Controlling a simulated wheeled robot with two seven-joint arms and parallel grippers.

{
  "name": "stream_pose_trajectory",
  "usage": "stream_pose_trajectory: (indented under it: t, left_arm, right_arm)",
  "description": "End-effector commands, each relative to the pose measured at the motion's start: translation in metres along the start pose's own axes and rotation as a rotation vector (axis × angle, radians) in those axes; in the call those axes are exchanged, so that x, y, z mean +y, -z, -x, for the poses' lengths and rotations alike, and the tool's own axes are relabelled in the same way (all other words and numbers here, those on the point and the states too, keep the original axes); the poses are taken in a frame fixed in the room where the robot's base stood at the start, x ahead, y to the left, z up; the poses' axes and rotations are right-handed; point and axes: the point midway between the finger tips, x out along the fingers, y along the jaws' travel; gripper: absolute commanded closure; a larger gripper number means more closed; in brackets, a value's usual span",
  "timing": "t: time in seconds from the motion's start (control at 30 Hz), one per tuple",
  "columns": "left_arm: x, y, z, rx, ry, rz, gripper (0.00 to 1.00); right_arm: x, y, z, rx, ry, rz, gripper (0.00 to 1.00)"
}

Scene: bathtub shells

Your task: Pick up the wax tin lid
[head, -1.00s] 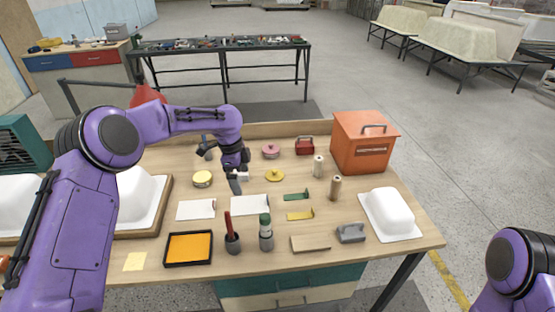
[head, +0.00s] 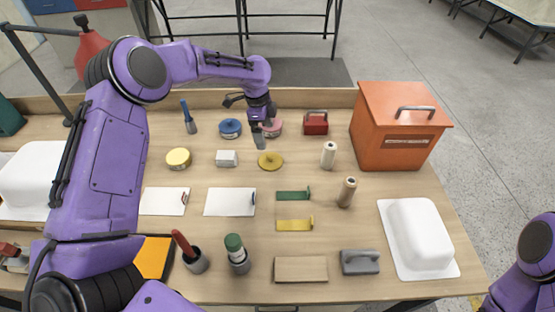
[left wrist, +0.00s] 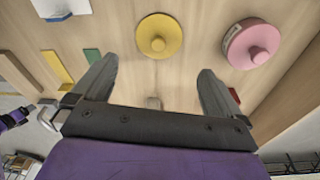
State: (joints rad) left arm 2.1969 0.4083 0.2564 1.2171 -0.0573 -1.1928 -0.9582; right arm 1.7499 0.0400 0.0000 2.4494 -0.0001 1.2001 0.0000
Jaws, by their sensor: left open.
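A flat round yellow lid with a centre knob (head: 270,160) lies alone on the workbench; it also shows in the left wrist view (left wrist: 159,36). I take it as the wax tin lid. A round yellow tin (head: 178,158) stands to its left. A pink tin with a knobbed lid (head: 274,127) stands just behind the yellow lid and shows in the left wrist view (left wrist: 251,44). My left gripper (head: 261,138) is open and empty, near the yellow lid and the pink tin. In the left wrist view the yellow lid lies beyond its spread fingers (left wrist: 157,82). My right gripper is out of view.
A blue tin (head: 230,128) and a white block (head: 226,158) stand left of the lid. A red box (head: 316,123), pale spool (head: 328,155) and large orange box (head: 395,130) are to the right. Green (head: 293,195) and yellow (head: 295,224) pieces lie in front.

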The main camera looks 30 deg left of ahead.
Motion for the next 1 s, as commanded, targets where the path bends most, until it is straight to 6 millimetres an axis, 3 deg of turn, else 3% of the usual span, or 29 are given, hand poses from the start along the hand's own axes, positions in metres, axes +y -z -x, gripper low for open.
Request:
stream_pose_trajectory:
  t: [0.07,0.7,0.97,1.0]
  left_arm:
    - [0.000,-0.001,-0.008,0.000,0.001,0.000,0.00]
    - [-0.003,0.007,-0.105,-0.001,-0.003,-0.008,0.00]
    - [-0.003,0.007,-0.113,0.000,-0.001,-0.007,0.00]
    - [-0.003,0.006,-0.113,0.000,-0.001,-0.007,0.10]
  right_arm:
    - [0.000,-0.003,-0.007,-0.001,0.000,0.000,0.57]
    - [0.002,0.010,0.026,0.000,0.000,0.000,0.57]
    - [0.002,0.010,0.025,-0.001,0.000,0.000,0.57]
    - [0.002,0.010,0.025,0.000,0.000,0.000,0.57]
